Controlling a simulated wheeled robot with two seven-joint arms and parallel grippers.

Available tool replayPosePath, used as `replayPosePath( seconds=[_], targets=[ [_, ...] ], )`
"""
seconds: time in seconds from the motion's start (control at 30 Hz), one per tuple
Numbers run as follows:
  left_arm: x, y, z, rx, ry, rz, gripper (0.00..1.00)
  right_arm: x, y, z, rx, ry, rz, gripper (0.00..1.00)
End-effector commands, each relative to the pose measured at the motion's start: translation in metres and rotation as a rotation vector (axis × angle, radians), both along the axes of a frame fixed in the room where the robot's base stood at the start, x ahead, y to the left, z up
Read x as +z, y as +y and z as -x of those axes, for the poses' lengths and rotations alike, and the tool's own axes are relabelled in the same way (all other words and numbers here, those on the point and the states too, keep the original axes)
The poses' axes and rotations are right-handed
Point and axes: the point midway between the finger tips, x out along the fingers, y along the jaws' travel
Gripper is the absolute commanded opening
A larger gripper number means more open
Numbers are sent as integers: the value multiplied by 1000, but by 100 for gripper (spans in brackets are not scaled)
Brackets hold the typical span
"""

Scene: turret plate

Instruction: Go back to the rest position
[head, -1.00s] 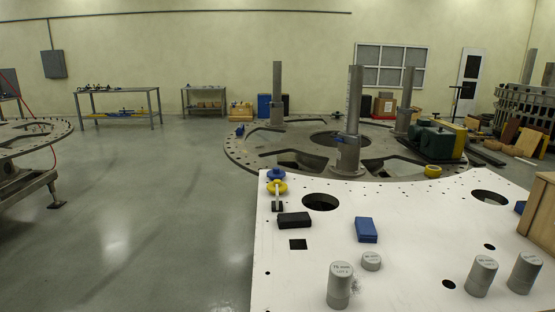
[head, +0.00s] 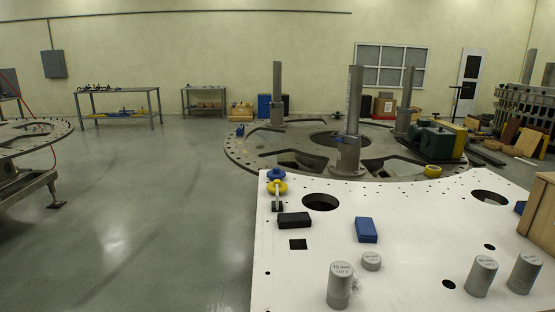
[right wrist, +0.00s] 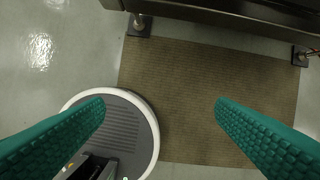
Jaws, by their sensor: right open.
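My right gripper (right wrist: 160,115) shows in the right wrist view as two teal textured fingers, wide apart with nothing between them. It hangs above the floor, over a brown mat (right wrist: 200,90). Neither gripper shows in the head view, and my left gripper is in no frame. The white turret plate (head: 340,250) lies in front of me in the head view. Grey cylinders (head: 341,285), a short grey cylinder (head: 371,261), a blue block (head: 366,230) and a black block (head: 294,220) stand on it.
A blue and yellow tool (head: 277,187) stands at the plate's far left corner. A wooden box (head: 541,215) is at the right edge. A large round ring with posts (head: 245,150) lies beyond. The floor (head: 160,210) to the left is clear.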

Motion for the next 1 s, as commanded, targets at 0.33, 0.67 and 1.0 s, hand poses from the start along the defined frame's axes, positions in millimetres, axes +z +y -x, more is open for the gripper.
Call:
replayPosePath(
  seconds=[0.33,0.67,1.0],
  targets=[
    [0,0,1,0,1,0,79,-176,-14,95,19,98,12,79],
    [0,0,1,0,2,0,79,-231,-31,182,32,141,21,79],
    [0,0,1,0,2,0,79,-233,-32,187,33,143,20,79]
  ],
)
